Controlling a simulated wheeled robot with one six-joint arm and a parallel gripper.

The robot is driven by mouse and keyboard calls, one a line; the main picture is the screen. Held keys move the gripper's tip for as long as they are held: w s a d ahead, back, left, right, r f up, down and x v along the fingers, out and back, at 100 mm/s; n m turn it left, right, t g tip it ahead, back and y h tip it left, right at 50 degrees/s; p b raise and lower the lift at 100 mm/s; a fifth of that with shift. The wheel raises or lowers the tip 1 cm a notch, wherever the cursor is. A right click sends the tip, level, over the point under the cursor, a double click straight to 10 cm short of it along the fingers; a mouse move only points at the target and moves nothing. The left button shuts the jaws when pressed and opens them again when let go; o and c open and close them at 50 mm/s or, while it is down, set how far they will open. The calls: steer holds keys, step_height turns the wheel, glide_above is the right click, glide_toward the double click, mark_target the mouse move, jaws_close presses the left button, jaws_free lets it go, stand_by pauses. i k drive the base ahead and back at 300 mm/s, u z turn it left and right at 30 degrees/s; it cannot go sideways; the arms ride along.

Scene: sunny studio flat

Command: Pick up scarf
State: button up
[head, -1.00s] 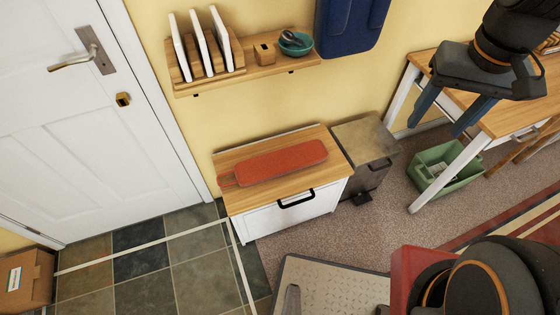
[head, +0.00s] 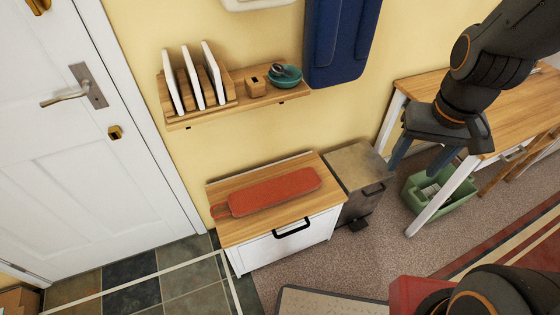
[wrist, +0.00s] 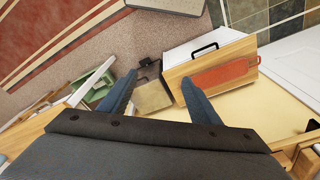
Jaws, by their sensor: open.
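The scarf (head: 275,192) is a flat, folded red-orange strip lying on the wooden top of a small white cabinet (head: 290,243). A narrower end sticks out at its left. It also shows in the wrist view (wrist: 222,75), on the cabinet top beyond the right finger, which may hide part of it. My gripper (head: 427,160) is in the air to the right of the cabinet, well apart from the scarf. Its two blue-grey fingers are spread and nothing is between them; they also show in the wrist view (wrist: 158,98).
A grey-brown bin (head: 358,170) stands right of the cabinet. A wooden shelf (head: 240,105) with upright white boards and a teal bowl (head: 285,77) is on the wall above. A wooden table (head: 490,90) and green crate (head: 455,195) are at right. A white door (head: 60,150) is at left.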

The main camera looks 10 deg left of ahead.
mark_target(257, 197)
steer(key=u, duration=0.55)
steer(key=k, duration=0.65)
steer(key=u, duration=1)
steer(key=i, duration=0.8)
steer(key=z, duration=0.4)
